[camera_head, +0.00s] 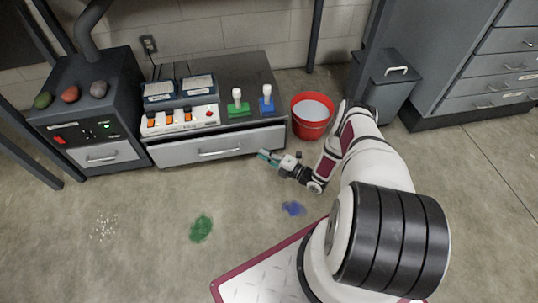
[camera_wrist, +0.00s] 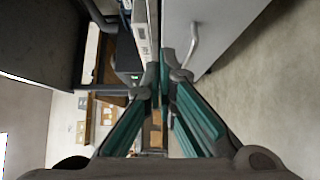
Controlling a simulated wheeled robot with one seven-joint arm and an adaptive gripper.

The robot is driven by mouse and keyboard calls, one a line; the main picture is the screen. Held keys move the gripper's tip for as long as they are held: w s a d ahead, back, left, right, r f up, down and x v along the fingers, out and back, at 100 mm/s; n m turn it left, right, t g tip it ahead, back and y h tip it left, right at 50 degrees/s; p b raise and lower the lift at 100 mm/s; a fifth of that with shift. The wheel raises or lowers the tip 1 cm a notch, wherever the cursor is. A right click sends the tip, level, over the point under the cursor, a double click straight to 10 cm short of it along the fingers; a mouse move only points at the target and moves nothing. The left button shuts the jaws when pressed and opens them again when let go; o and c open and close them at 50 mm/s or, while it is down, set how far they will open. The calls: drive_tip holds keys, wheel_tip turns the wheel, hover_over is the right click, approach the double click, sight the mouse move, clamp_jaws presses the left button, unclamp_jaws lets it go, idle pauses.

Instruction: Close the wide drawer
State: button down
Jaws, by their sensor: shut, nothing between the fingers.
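The wide drawer (camera_head: 185,151) is a pale grey front with a bar handle (camera_head: 219,152), set low in the long dark cabinet. Its front seems to stand a little forward of the cabinet top; how far is hard to tell. In the wrist view the drawer front (camera_wrist: 238,22) fills the upper middle, with its handle (camera_wrist: 194,45) beside the fingers. My gripper (camera_head: 263,155) is shut and empty near the drawer's right end. Its teal fingers (camera_wrist: 166,68) also show in the wrist view. Whether they touch the front I cannot tell.
On the cabinet top (camera_head: 258,84) stand a switch box (camera_head: 180,120), a green-based item (camera_head: 238,103) and a blue-based item (camera_head: 267,100). A red bucket (camera_head: 311,124) stands right of the cabinet. A smaller drawer (camera_head: 103,156) is at left. Floor in front is open, with coloured patches.

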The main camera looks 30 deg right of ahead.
sight(237, 141)
drive_tip(key=w+a+b, duration=0.2)
drive_tip(key=w+b, duration=0.2)
drive_tip(key=w, duration=0.5)
drive_tip(key=shift+w, duration=0.35)
